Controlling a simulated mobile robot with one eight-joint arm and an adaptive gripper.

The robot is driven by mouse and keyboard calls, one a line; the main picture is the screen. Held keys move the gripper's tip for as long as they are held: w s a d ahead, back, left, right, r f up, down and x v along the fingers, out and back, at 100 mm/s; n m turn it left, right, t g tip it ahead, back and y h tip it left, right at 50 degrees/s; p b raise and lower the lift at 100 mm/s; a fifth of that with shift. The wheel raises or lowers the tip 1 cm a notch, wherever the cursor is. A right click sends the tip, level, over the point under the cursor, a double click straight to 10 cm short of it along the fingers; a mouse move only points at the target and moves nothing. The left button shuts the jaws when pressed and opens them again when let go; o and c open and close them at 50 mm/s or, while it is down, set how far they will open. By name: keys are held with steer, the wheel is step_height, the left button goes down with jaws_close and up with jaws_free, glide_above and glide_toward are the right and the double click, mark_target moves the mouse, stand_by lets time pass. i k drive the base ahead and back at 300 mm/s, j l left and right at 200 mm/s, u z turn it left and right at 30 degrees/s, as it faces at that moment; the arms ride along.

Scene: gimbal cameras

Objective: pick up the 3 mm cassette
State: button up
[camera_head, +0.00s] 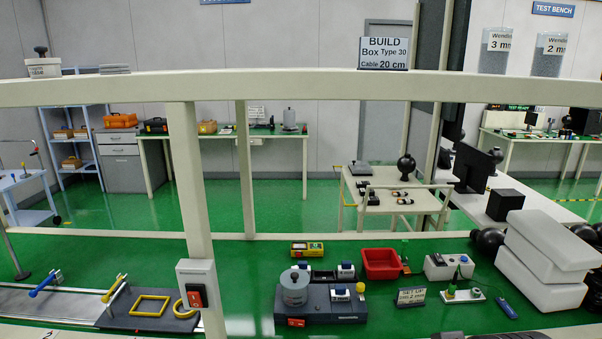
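A label reading "3 mm" (497,41) shows at the upper right, on the front of a grey, rounded object (492,63) by the back wall. A similar grey object (546,67) to its right carries a "2 mm" label (553,44). The top line of both labels is only partly readable. A grey cylinder (294,291) sits on the dark machine on the near green bench; no size marking is readable on it. I cannot tell whether it is a cassette.
A pale beam (290,86) and posts cross the view in front of the room. The near green bench (240,260) holds a dark machine (335,305), a red bin (381,264) and small devices. A cream cart (377,208) stands behind. Green floor (110,212) is open at left.

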mark_target(340, 292)
steer(key=i+l+u, duration=0.2)
steer(key=i+u, duration=0.2)
steer(key=i+l+u, duration=0.55)
steer(key=u, duration=0.2)
